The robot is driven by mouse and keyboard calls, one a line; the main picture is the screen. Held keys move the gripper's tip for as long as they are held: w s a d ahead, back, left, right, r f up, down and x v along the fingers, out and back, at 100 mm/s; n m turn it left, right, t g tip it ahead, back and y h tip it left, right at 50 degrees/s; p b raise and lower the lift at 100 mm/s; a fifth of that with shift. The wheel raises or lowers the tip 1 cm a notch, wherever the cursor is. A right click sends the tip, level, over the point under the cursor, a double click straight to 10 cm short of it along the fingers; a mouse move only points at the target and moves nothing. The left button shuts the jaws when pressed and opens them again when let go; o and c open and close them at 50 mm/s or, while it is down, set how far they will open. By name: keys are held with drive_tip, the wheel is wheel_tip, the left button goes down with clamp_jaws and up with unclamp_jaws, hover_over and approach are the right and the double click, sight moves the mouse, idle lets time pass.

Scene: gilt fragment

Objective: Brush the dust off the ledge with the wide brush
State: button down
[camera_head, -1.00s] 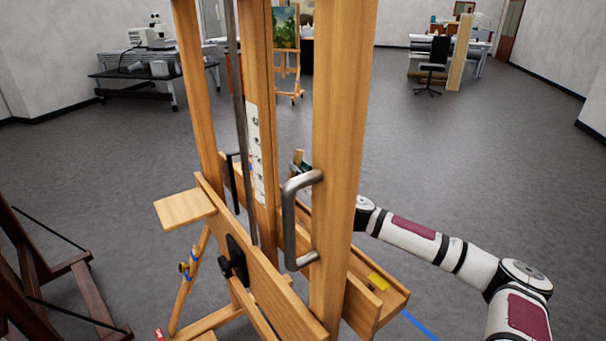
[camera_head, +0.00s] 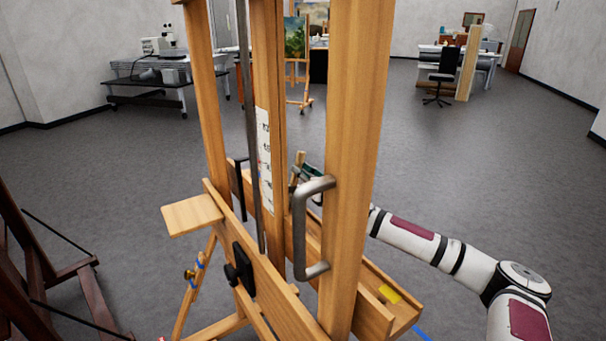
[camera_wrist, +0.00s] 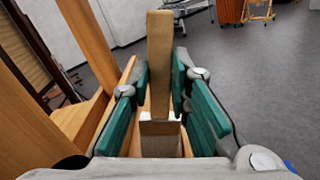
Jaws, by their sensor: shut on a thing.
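The wide brush (camera_wrist: 159,50) has a flat pale wooden handle that stands up between my gripper's green-padded fingers. My gripper (camera_wrist: 160,88) is shut on it. Below the fingers is a whitish band and a brown lower part; I cannot tell whether the bristles touch anything. In the head view the brush handle (camera_head: 299,162) and my gripper (camera_head: 313,184) show behind the easel's front post, partly hidden by the post and its metal handle. The ledge (camera_head: 374,308) is the easel's long wooden tray, running behind that post. I cannot make out any dust.
A yellow block (camera_head: 390,294) lies on the ledge's near right end. The easel post (camera_head: 352,150) and its grey metal handle (camera_head: 299,230) stand close to my arm. A small wooden shelf (camera_head: 192,214) juts out left. A dark wooden frame (camera_head: 40,270) stands at left. Open floor lies right.

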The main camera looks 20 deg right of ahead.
drive_tip(key=shift+r, duration=0.1)
wheel_tip(320, 180, up, 9)
drive_tip(key=p, duration=0.4)
drive_tip(key=shift+p, duration=0.3)
